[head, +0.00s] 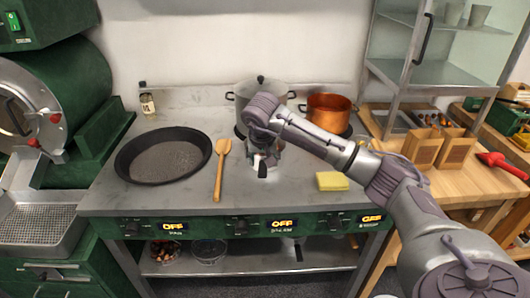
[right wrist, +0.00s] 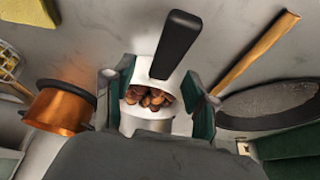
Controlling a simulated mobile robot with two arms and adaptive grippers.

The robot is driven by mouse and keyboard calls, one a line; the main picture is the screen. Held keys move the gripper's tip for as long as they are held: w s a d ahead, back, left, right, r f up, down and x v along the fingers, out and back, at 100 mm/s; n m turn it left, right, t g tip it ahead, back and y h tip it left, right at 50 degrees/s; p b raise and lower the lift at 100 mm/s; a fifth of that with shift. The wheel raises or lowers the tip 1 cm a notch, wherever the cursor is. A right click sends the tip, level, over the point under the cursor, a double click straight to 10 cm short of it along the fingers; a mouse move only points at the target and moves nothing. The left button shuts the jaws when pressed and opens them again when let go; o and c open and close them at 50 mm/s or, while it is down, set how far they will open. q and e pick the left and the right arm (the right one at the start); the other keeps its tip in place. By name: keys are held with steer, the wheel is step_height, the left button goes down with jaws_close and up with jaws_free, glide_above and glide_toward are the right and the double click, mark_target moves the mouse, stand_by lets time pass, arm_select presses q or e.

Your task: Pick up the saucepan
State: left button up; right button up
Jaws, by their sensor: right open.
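The saucepan (right wrist: 150,112) is small and pale, with a black handle (right wrist: 176,45) and several brown chestnuts inside, in the right wrist view. In the head view it is mostly hidden under my right gripper (head: 262,157), and its dark handle (head: 262,170) points toward the front of the stove. My right gripper also shows in the right wrist view (right wrist: 162,97). Its two green-padded fingers are open, one on each side of the saucepan. I cannot tell whether they touch it. My left gripper is not in view.
A black frying pan (head: 163,156) and a wooden spoon (head: 220,170) lie to the left. A lidded steel pot (head: 245,92) and a copper pot (head: 328,115) stand behind. A yellow sponge (head: 332,181) lies to the right.

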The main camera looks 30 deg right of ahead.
mark_target(263, 162)
steer(key=x, duration=0.3)
steer(key=shift+w+f, duration=0.1)
steer(key=shift+w, duration=0.05)
steer(key=shift+c, duration=0.3)
jaws_close()
steer(key=shift+w, duration=0.1)
